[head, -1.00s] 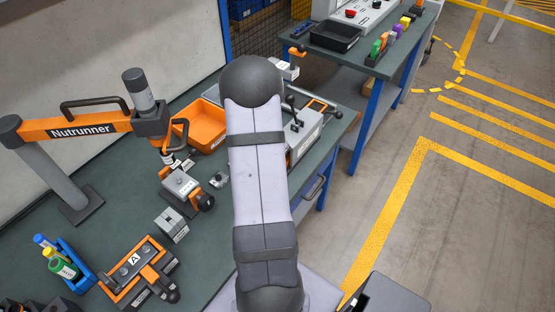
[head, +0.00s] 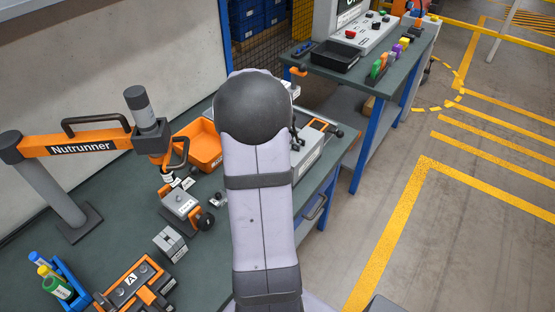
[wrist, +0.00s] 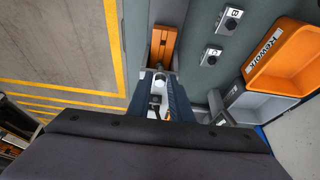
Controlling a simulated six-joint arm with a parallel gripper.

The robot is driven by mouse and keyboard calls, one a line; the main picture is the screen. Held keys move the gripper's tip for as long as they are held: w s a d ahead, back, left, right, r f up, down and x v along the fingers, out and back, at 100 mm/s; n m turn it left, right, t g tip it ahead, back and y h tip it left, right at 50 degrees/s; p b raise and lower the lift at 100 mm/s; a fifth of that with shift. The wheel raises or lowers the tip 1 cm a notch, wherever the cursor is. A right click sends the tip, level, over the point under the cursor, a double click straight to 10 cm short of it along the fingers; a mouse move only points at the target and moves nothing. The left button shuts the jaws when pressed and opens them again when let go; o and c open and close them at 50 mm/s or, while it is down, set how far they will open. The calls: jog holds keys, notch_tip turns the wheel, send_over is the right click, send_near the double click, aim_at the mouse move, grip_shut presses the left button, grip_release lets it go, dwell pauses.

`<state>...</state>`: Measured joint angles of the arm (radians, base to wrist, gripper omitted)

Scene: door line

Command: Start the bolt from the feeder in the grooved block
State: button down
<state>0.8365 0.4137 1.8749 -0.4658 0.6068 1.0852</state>
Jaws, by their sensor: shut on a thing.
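My gripper (wrist: 159,86) shows in the wrist view, its two dark fingers shut on a small pale metal piece, which looks like the bolt (wrist: 158,84). The fingers partly hide it. Just beyond the fingertips is an orange slotted fixture (wrist: 164,43), possibly the feeder; I cannot tell whether the bolt is clear of it. In the head view my arm hides the gripper and the bolt. A small grey block with a dark groove (head: 170,243) stands on the bench left of my arm, apart from it, and looks like the grooved block.
A Nutrunner arm (head: 80,146) stands at the left. An orange bin (head: 202,146) and a clamp fixture (head: 181,205) lie behind the block. The wrist view shows a Rework bin (wrist: 285,58) and two small labelled plates (wrist: 229,20) at the right. A second bench (head: 395,65) stands behind.

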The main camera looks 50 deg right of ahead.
jog(key=s+a+f+n+t+p, duration=0.2)
jog(key=s+a+n, duration=0.25)
jog(key=a, duration=0.45)
jog(key=w+a+n, duration=0.2)
jog(key=w+a, duration=0.3)
jog(key=a, duration=0.4)
jog(key=w+a+r+n+t+y+b, duration=0.1)
jog(key=w+a+n, duration=0.2)
jog(key=a, duration=0.6)
jog(key=w+a+r+n+y+b, duration=0.1)
jog(key=w+a+n, duration=0.1)
jog(key=w+a, duration=0.5)
jog(key=shift+w+a+r+t, duration=0.25)
jog(key=shift+a+t, duration=0.15)
jog(key=shift+a, duration=0.8)
jog(key=shift+f+n, duration=0.1)
jog(key=shift+n, duration=0.15)
jog(key=shift+f+b, duration=1.55)
jog(key=shift+f, duration=0.45)
jog(key=shift+f+b, duration=0.7)
jog(key=shift+b, duration=0.7)
